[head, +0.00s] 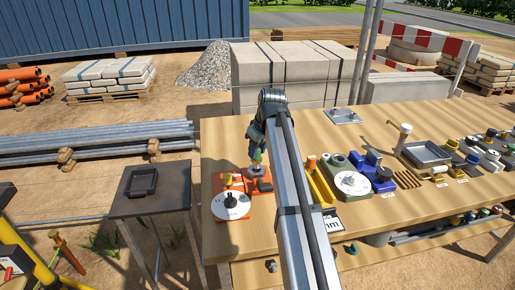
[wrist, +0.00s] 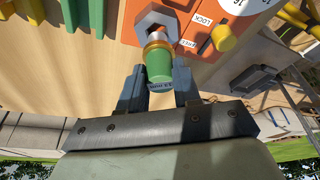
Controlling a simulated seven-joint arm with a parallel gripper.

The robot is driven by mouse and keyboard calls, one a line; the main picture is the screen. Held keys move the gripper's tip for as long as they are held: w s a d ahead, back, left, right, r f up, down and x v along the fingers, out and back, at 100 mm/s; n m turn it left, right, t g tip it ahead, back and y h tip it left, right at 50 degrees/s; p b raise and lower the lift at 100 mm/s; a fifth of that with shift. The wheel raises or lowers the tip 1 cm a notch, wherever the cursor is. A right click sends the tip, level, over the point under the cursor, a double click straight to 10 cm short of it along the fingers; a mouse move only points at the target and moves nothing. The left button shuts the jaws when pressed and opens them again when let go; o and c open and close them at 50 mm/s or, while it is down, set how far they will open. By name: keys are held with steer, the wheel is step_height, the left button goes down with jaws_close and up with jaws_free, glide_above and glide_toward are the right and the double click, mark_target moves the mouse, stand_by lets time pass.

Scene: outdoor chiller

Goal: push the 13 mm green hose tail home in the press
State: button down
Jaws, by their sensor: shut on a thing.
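The green hose tail (wrist: 159,68) has a dark size label and a brass collar (wrist: 157,42). My gripper (wrist: 159,88) is shut on it, one dark finger on each side, in the wrist view. The collar end meets the grey hexagonal socket (wrist: 155,22) of the orange press (wrist: 196,45); how deep it sits cannot be told. A yellow knob (wrist: 224,38) stands beside the LOCK label. In the head view the press (head: 219,183), with its white dial (head: 230,206), is at the table's left side. My gripper (head: 257,165) is over its right part, and the arm hides some of it.
The wooden table (head: 226,140) has free room behind the press. Right of my arm stand a second white dial (head: 352,183), blue blocks (head: 375,167) and a grey tray (head: 427,154). A dark side table (head: 150,200) with a black tray (head: 142,181) is at the left.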

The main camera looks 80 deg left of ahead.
mark_target(257, 159)
steer(key=shift+f, duration=0.2)
steer(key=shift+f, duration=1)
steer(key=shift+f, duration=0.75)
steer(key=shift+c, duration=1.1)
jaws_free()
steer(key=shift+r, duration=0.1)
steer(key=shift+v, duration=3.4)
steer(key=shift+r, duration=0.1)
